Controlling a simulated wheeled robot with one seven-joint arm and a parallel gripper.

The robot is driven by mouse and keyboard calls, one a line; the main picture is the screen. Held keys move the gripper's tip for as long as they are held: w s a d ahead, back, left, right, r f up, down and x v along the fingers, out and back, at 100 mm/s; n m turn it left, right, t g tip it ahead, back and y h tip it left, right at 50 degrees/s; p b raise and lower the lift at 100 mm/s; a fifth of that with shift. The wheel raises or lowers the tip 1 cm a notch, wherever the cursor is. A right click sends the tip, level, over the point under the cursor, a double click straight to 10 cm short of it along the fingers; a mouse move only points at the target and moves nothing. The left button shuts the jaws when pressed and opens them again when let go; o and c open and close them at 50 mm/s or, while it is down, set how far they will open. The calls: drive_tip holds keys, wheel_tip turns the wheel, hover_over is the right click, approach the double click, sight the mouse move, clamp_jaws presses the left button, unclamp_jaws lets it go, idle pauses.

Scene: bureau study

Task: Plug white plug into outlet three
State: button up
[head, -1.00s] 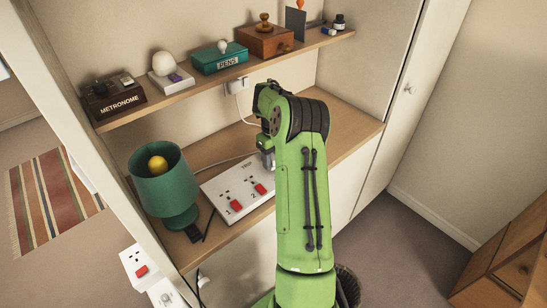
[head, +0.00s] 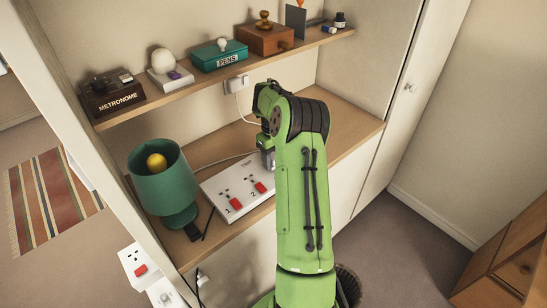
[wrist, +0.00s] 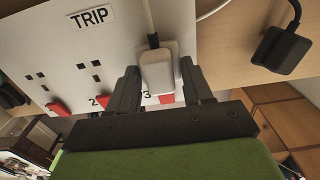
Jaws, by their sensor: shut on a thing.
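A black plug (wrist: 282,50) lies on the wood right of the board. A green lamp (head: 162,180) stands left of the board. A shelf (head: 200,88) with several items runs above. A wall socket (head: 237,84) holds a plugged white cord.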

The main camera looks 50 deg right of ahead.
drive_tip(key=shift+f+b, duration=0.3)
drive_tip(key=o, duration=1.1)
drive_tip(key=shift+o, duration=0.2)
drive_tip(key=shift+r+p, duration=2.4)
drive_tip(key=shift+r, duration=1.25)
drive_tip(key=shift+f, duration=0.1)
